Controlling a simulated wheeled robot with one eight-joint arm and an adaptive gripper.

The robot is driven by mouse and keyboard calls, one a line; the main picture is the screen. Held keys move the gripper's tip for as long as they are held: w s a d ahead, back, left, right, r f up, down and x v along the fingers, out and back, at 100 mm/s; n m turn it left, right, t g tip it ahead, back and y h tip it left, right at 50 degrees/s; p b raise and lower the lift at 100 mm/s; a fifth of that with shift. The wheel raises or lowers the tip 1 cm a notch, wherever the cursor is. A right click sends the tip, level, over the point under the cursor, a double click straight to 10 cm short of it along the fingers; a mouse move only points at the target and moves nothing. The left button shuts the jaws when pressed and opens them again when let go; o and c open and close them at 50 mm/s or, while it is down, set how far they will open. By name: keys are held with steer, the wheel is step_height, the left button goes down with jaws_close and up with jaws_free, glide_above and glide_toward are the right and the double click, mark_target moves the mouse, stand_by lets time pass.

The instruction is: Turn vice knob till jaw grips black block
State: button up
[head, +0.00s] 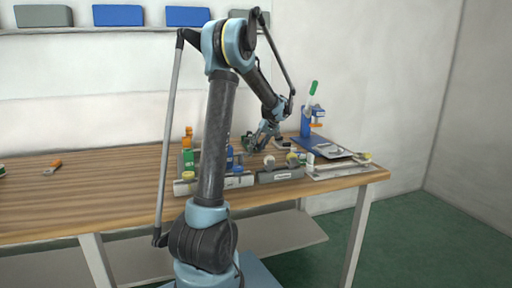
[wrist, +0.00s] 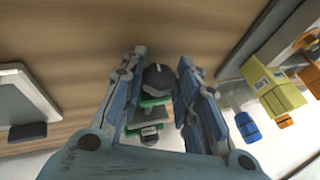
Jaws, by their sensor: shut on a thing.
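My gripper (wrist: 162,62) has its two blue fingers on either side of a dark round knob (wrist: 158,78), which I take for the vice knob. It is shut on this knob. Behind the knob in the wrist view are green parts (wrist: 153,101), likely the vice, partly hidden by the fingers. A small dark piece (wrist: 150,130) sits between green parts there; it may be the black block, and I cannot tell whether a jaw touches it. In the head view my gripper (head: 262,139) is low over the bench, and the vice is too small to make out clearly.
The wooden bench (head: 100,198) is mostly clear at left, apart from an orange-handled tool (head: 53,166). Yellow (wrist: 273,88) and blue (wrist: 247,127) items lie beside the right finger.

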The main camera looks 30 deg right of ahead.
stand_by(0.4)
steer(key=o, duration=1.1)
steer(key=shift+c, duration=0.2)
steer(key=v, duration=1.2)
steer(key=shift+d+f, duration=0.1)
